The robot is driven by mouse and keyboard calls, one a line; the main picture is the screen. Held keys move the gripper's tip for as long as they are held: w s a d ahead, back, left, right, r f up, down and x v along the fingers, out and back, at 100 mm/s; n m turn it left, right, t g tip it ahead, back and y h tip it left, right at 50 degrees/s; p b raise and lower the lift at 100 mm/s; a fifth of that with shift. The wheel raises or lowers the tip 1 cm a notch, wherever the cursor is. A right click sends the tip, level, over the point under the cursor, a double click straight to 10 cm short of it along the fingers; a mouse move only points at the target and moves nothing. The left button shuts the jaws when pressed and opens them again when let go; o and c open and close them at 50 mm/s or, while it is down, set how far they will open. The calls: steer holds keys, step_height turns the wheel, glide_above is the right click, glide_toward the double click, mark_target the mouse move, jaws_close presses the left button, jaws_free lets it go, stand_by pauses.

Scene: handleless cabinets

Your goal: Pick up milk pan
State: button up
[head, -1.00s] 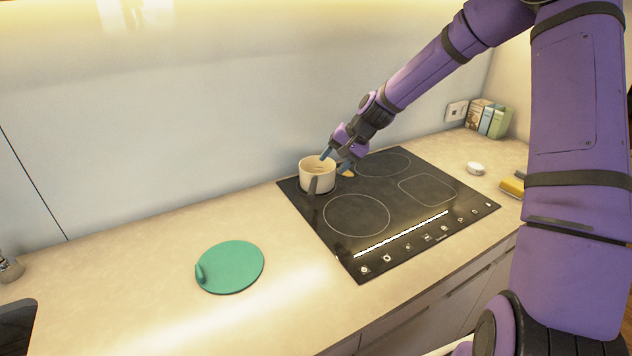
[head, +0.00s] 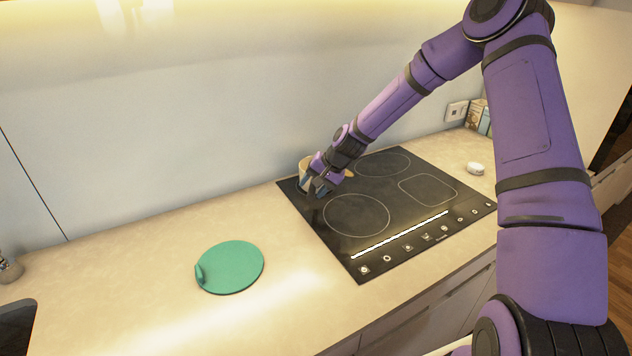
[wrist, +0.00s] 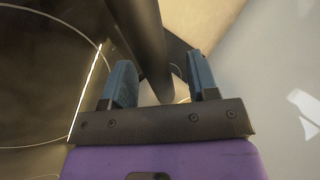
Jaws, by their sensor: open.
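The milk pan (head: 305,166) is a small cream pot on the back left of the black hob, mostly hidden behind my gripper in the head view. My gripper (head: 318,187) is at the handle side of the pan. In the wrist view my gripper (wrist: 161,82) has its two blue fingers apart. A dark bar, which looks like the pan's handle (wrist: 150,45), runs between the fingers with a gap to the right finger. I cannot tell whether it touches the left finger.
The black hob (head: 425,225) is otherwise clear. A round green board or mat (head: 232,267) lies on the counter to the left. A small white object (head: 475,168) sits right of the hob. The wall (head: 230,130) is close behind the pan.

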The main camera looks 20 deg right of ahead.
jaws_close()
steer(key=shift+r, duration=0.1)
